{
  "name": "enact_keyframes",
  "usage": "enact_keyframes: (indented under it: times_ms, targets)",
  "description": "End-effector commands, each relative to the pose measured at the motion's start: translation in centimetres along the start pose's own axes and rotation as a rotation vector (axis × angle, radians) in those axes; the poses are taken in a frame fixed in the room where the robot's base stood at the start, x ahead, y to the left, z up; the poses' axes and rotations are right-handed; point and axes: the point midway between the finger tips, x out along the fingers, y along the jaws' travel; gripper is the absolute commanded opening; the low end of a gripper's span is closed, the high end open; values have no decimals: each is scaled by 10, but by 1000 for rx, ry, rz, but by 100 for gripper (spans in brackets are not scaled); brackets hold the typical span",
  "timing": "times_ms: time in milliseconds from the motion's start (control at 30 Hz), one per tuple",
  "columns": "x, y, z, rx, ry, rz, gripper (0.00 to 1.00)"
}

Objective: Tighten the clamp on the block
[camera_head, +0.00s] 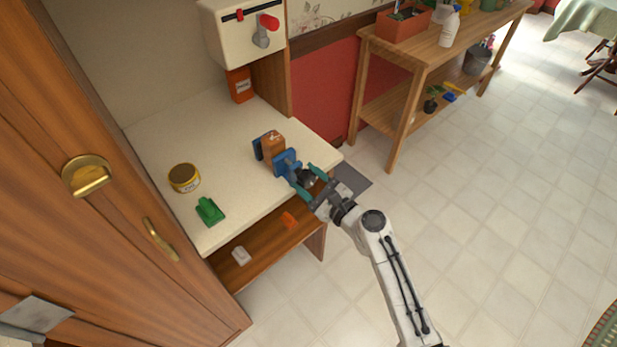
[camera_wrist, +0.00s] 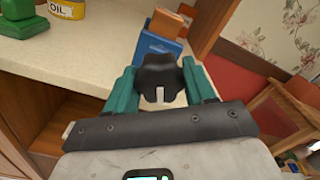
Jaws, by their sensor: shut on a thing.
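The clamp (camera_head: 286,163) is blue and stands on the cream worktop (camera_head: 225,125) near its front right corner. The block (camera_head: 272,148) is brown and sits between the clamp's blue jaws. The clamp's black lobed knob (camera_wrist: 160,77) faces me in the wrist view. My gripper (camera_head: 307,178) has teal fingers, one on each side of the knob, and is shut on it. In the wrist view my gripper (camera_wrist: 162,88) spans the knob, with the blue clamp body (camera_wrist: 158,47) behind it.
A yellow oil tin (camera_head: 185,178) and a green object (camera_head: 209,211) stand on the worktop to the left. An orange box (camera_head: 240,85) stands at the back. Below is a wooden shelf (camera_head: 262,251) with small items. A wooden bench (camera_head: 425,50) stands to the right; open floor lies between.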

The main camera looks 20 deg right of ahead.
Motion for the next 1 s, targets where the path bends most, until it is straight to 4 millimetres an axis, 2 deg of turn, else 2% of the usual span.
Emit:
enact_keyframes:
  times_ms: [33,500,533,767,1000]
  targets:
    - [-2,-1,-5,8,10,-3,24]
    - [-3,0,-6,19,11,-3,24]
    - [-3,0,-6,19,11,-3,56]
    - [-2,0,-4,19,7,-1,78]
    - [-1,0,-2,18,4,0,79]
